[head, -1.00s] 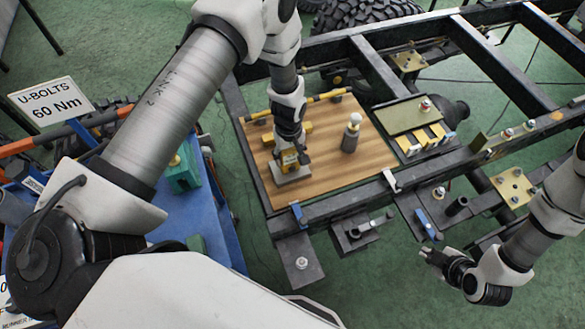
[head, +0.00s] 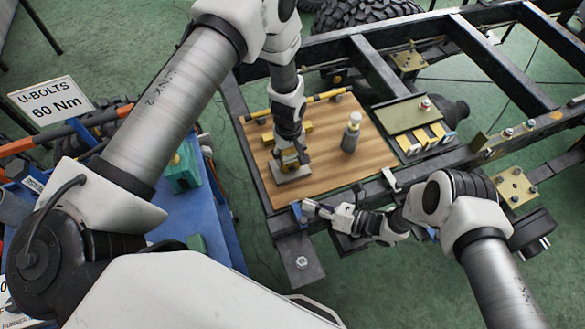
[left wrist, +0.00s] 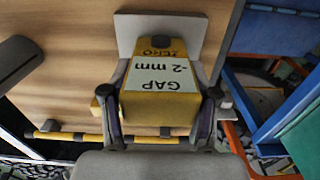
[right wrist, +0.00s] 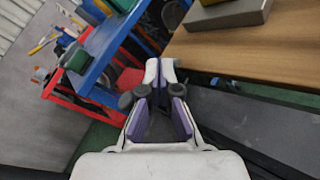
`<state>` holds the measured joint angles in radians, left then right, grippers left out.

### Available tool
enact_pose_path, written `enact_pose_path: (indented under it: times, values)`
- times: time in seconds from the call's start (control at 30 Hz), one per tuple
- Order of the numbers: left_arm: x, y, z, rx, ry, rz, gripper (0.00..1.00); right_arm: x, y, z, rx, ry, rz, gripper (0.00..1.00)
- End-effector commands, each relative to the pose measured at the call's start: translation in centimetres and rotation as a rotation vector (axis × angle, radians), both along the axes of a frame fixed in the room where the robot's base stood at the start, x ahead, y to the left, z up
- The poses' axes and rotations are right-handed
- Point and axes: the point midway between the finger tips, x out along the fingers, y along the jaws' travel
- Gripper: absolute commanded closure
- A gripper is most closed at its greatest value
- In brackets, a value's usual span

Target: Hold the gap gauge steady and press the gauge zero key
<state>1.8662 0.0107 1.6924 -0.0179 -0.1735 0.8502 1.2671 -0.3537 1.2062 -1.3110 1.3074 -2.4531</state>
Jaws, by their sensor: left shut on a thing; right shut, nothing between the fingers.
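The gap gauge (left wrist: 158,95) is a yellow block on a grey base plate, standing on the wooden board (head: 370,165). Its label reads "GAP -2 mm", and the dark zero key (left wrist: 161,41) sits by the word ZERO. My left gripper (head: 291,158) comes down from above and is shut on the gauge, one finger on each side in the left wrist view. My right gripper (head: 310,207) is shut and empty at the board's near edge, apart from the gauge. The gauge's grey base (right wrist: 230,16) shows at the top of the right wrist view.
A grey bottle-like item with a white top (head: 352,132) stands on the board. A blue clamp (head: 297,213) sits at the near edge, close to my right gripper. A green tray (head: 408,115) with yellow parts lies to the right. A blue cart (head: 205,225) is at left.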

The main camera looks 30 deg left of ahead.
Motion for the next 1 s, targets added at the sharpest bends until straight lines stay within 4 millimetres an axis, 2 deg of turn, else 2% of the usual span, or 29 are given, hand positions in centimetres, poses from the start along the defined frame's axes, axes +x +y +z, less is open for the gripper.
enact_pose_path:
  times: [0.43, 1.0]
  values:
    - [0.0, 0.0, 0.0, 0.000, 0.000, 0.000, 0.81, 0.4, 0.4, -0.1, -0.001, 0.003, -0.003, 1.00]
    - [0.0, 0.0, 0.0, 0.000, 0.000, 0.000, 0.81, 5.3, 5.9, -0.1, -0.001, 0.001, -0.003, 1.00]
